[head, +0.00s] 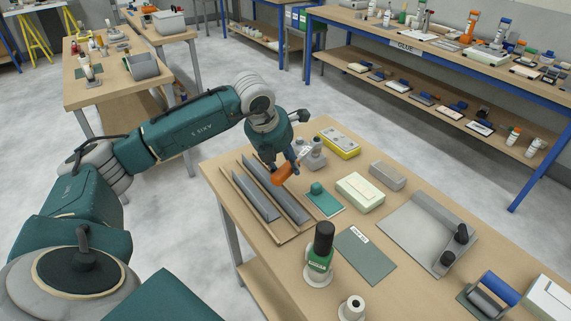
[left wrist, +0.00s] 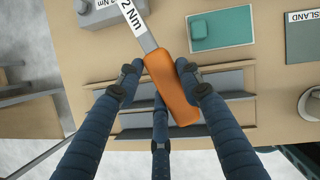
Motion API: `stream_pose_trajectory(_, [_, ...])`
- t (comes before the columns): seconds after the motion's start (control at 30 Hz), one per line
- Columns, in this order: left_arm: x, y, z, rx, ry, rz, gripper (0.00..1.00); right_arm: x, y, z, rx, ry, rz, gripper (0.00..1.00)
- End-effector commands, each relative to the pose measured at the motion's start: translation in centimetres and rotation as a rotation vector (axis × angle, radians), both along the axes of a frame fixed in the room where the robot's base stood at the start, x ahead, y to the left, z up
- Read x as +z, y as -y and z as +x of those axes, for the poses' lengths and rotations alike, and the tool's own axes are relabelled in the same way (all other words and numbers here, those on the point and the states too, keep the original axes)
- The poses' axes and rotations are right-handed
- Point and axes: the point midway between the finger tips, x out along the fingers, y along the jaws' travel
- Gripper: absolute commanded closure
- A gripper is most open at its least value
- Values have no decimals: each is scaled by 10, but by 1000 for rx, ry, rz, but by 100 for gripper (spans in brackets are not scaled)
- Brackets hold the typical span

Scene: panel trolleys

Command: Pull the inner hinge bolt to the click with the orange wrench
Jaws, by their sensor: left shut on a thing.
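My left gripper (head: 287,166) is shut on the orange handle of the wrench (head: 283,174), above the near left part of the table. The left wrist view shows its dark blue fingers (left wrist: 163,88) around the orange wrench (left wrist: 172,88). The wrench's grey shaft carries a white label ending in "2 Nm" and runs out of the top of that view. Its working end is hidden there. I cannot make out the inner hinge bolt in either view. My right gripper is not in view.
Below the gripper lie long grey strips (head: 256,200) in a tan frame. A grey holder (head: 312,153), a teal pad (head: 325,203), a pale green box (head: 360,192), a green bottle (head: 320,252) and a grey bracket plate (head: 425,230) stand nearby on the table.

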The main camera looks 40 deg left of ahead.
Motion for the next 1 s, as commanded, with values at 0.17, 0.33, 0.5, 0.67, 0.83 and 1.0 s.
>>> stream_pose_trajectory(0.17, [2, 0, 1, 0, 4, 0, 100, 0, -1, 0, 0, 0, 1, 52])
stream_pose_trajectory(0.33, [-1, 0, 1, 0, 4, 0, 100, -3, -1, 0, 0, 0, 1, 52])
stream_pose_trajectory(0.5, [-10, 0, 1, 0, 4, -1, 100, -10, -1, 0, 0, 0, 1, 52])
stream_pose_trajectory(0.67, [-18, 0, 1, 0, 4, -1, 100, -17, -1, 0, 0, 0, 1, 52])
stream_pose_trajectory(0.83, [-17, -1, 1, -4, 4, -1, 100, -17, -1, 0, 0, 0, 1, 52])
stream_pose_trajectory(1.0, [-18, -11, 2, -61, 2, 1, 100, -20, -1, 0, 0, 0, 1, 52])
